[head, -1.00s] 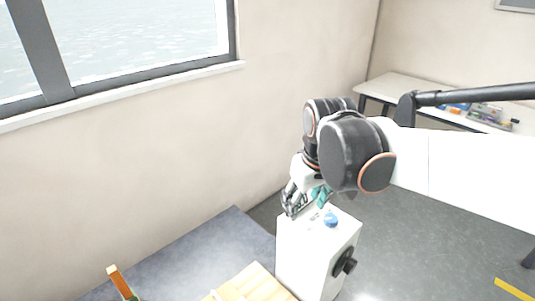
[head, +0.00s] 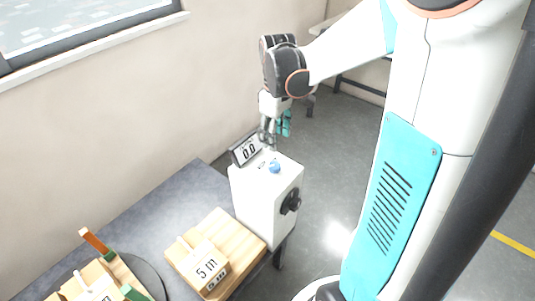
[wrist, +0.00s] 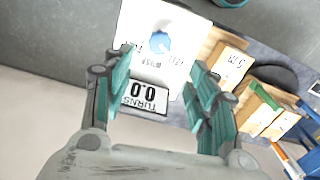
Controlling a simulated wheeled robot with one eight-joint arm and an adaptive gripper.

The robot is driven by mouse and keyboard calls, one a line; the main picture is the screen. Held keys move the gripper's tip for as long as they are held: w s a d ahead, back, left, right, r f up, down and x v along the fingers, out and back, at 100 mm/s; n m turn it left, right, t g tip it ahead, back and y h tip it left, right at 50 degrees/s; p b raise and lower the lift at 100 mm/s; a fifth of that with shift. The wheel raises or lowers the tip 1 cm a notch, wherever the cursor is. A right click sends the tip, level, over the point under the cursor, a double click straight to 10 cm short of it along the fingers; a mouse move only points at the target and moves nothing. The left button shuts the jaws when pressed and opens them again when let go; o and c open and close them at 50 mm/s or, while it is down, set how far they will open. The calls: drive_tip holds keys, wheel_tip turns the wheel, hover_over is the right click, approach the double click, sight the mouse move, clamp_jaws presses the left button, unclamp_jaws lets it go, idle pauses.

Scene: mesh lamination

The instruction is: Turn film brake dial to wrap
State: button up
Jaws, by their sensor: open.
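A white box (head: 262,205) carries a small blue dial (head: 274,167) on its top, which also shows in the wrist view (wrist: 160,42). Small dark lettering surrounds the dial, too small to read surely. A larger black knob (head: 290,201) sits on the box's side. I cannot tell for sure which is the film brake dial; the blue one has the labels around it. My gripper (head: 275,138) is open and empty above the box top, close to the display. In the wrist view its teal fingers (wrist: 160,78) are spread, with the blue dial beyond their tips.
A display (head: 246,150) reading 0.0, marked TURNS in the wrist view, stands at the box's back edge near my fingers. A wooden block (head: 215,250) labelled 5 m lies on the grey table (head: 160,215). More wooden pieces stand at lower left. The wall is close behind.

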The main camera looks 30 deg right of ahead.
sight(275, 165)
wheel_tip(275, 165, down, 12)
drive_tip(key=b, duration=0.3)
drive_tip(key=shift+b, duration=0.4)
drive_tip(key=shift+c, duration=0.5)
drive_tip(key=c, duration=1)
